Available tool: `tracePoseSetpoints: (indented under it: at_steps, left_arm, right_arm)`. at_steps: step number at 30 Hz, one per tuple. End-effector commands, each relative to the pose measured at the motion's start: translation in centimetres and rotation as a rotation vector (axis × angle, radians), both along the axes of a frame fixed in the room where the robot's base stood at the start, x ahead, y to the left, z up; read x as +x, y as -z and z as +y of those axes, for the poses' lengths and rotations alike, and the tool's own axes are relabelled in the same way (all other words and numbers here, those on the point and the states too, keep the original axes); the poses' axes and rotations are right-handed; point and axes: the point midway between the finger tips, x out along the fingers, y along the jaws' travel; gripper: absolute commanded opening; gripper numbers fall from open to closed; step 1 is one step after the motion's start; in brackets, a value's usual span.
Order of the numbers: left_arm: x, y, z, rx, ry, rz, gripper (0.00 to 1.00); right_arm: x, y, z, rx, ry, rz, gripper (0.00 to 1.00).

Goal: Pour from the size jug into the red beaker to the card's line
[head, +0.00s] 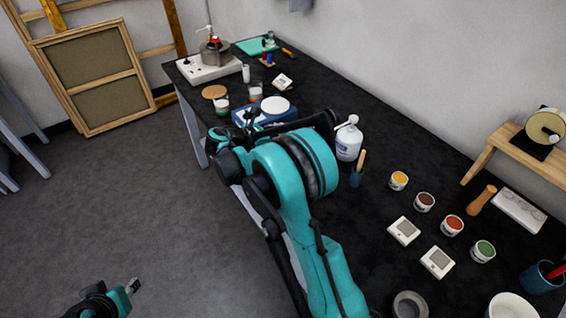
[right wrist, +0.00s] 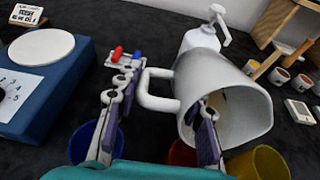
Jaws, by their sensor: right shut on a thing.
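The white jug (right wrist: 232,98) is in my right gripper (right wrist: 158,130), its handle at the left and its wide mouth tipped toward the lower right. One finger stands left of the handle, the other overlaps the jug's mouth. The red beaker (right wrist: 183,153) is below the jug, partly hidden by it and the gripper. I cannot see its inside, any level or any stream. A small card (right wrist: 40,47) with dark writing is at the upper left, too small to read surely. In the head view my forearm hides jug and red beaker. My left gripper (head: 133,286) is low at the left, away from the table.
A blue beaker (right wrist: 93,137) and a yellow beaker (right wrist: 258,163) flank the red one. A blue scale (right wrist: 70,80) with a white plate stands at the left. A white bottle (head: 348,142) is close behind my arm. Several paint pots (head: 424,202) stand to the right.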

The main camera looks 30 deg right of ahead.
Motion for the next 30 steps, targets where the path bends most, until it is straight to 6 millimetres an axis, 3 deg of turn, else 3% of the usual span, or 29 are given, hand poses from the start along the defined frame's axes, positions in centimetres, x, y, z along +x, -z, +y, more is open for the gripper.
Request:
tracePoseSetpoints:
  at_steps: [30]
  left_arm:
    - [0.0, 0.75, 0.0, 0.0, 0.0, 0.0, 0.35]
  right_arm:
    - [0.0, 0.01, 0.14, -0.045, 0.001, -0.006, 0.0]
